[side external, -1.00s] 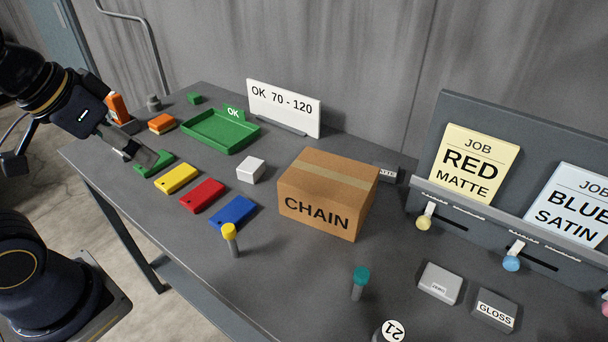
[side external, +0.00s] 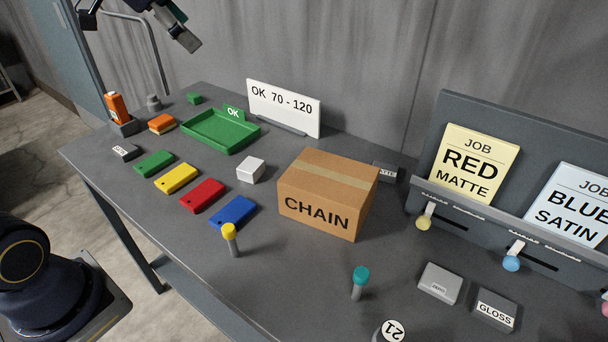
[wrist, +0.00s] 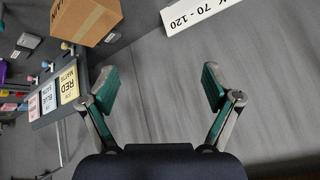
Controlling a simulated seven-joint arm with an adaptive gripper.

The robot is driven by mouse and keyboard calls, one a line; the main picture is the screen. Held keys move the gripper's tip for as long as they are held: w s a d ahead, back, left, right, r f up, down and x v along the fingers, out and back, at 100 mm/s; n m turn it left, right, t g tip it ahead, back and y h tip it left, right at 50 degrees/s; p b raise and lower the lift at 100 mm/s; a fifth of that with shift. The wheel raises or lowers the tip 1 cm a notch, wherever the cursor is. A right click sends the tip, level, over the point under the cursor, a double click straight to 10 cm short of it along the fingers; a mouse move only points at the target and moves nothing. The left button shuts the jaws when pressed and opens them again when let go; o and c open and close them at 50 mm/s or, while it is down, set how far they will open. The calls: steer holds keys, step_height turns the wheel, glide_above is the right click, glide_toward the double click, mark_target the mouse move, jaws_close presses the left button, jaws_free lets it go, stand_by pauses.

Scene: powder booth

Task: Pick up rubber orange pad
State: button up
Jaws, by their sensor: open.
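A small orange block with a paler lower layer, which looks like the orange pad (side external: 162,123), lies on the table left of the green tray in the side external view. It is not visible in the wrist view. My gripper (side external: 188,40) is high at the top of the side external view, well above the table and away from the pad. In the wrist view my gripper (wrist: 159,88) is open, with its green-lined fingers wide apart and nothing between them.
A green tray (side external: 188,138) and an upright orange device (side external: 116,107) flank the pad. Green (side external: 155,163), yellow (side external: 177,178), red (side external: 202,195) and blue (side external: 233,212) plates lie in front. A white sign (side external: 284,107) and CHAIN box (side external: 312,208) stand to the right.

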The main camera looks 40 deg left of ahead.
steer(key=w+a+f+n, duration=0.1)
steer(key=w+a+f, duration=0.2)
steer(key=a, duration=0.6)
steer(key=w+a+f+n, duration=0.1)
steer(key=w+a+f, duration=0.25)
steer(key=a, duration=0.55)
steer(key=w+a+f+n, duration=0.1)
steer(key=w+a+f, duration=0.15)
steer(key=a, duration=0.65)
steer(key=s+a+f+n+g, duration=0.1)
steer(key=s+a+f+n, duration=0.1)
steer(key=s+a+f, duration=0.3)
steer(key=s+a+f+n, duration=0.1)
steer(key=s+a+f, duration=0.2)
steer(key=a+f, duration=0.35)
glide_toward(161, 119)
steer(key=shift+y, duration=0.4)
steer(key=x, duration=0.4)
steer(key=shift+w+d+f, duration=0.1)
steer(key=shift+w+d, duration=0.05)
steer(key=shift+d, duration=0.2)
steer(key=x, duration=0.5)
steer(key=shift+w+f, duration=0.1)
steer(key=shift+f, duration=0.3)
steer(key=c, duration=1.2)
steer(key=shift+r, duration=0.2)
